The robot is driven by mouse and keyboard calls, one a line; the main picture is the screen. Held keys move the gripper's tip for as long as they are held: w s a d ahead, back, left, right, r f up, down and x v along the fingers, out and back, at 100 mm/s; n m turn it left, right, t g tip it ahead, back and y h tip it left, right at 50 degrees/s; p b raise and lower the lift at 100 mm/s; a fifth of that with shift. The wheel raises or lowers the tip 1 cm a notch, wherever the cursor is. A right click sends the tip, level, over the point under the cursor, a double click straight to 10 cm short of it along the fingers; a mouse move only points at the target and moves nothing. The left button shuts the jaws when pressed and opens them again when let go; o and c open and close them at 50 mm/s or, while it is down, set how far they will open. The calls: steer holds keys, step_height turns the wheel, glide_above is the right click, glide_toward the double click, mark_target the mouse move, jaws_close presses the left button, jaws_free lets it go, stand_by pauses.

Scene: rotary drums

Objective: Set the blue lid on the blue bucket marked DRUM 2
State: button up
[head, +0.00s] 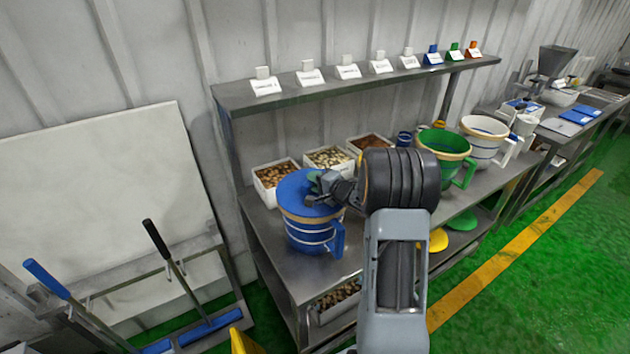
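The blue bucket (312,232) stands upright on the steel bench, with pale bands around it and a handle at its right. No DRUM 2 marking is readable on it. The blue lid (293,187) lies over the bucket's mouth, and a tan rim shows below its front edge. I cannot tell whether the lid is fully seated. My gripper (314,193) is at the lid's top, near its middle, reaching in from the right. The fingertips and any knob between them are too small and partly hidden, so I cannot tell whether they grip the lid.
A green bucket (444,143) and a white bucket (483,130) stand farther right on the bench. White bins of pieces (275,180) sit behind the blue bucket. A shelf (350,87) with labels runs above. Yellow and green lids (437,240) lie on the lower shelf.

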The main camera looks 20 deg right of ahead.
steer(key=o, duration=0.6)
steer(key=shift+c, duration=0.2)
steer(key=shift+s, duration=0.1)
steer(key=b+v, duration=0.1)
steer(key=v, duration=1.2)
steer(key=shift+s+r, duration=0.15)
steer(key=shift+s, duration=0.15)
